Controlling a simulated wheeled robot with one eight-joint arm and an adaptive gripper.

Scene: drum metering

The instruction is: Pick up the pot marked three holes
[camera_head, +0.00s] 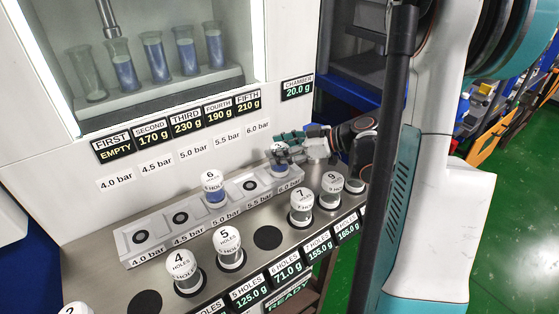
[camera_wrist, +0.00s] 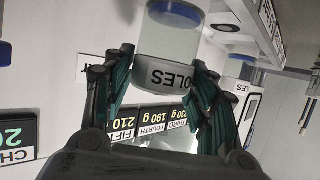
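A pot with a white cap (camera_head: 280,149) stands in the 6.0 bar seat at the right end of the raised rack (camera_head: 146,255). My fingers partly cover it, and I cannot read its number. My gripper (camera_head: 290,141) reaches it from the right. In the wrist view, a pot (camera_wrist: 170,45) with a blue end and the word HOLES shows between the fingertips of my gripper (camera_wrist: 163,60). The fingers lie close on both sides; whether they press on it I cannot tell. No pot shows a readable three.
Pots 4 (camera_head: 184,271), 5 (camera_head: 229,248) and 7 (camera_head: 301,206) and others stand in the front row. Two front seats (camera_head: 267,238) (camera_head: 146,303) are empty. A glass-tube chamber (camera_head: 150,55) is behind.

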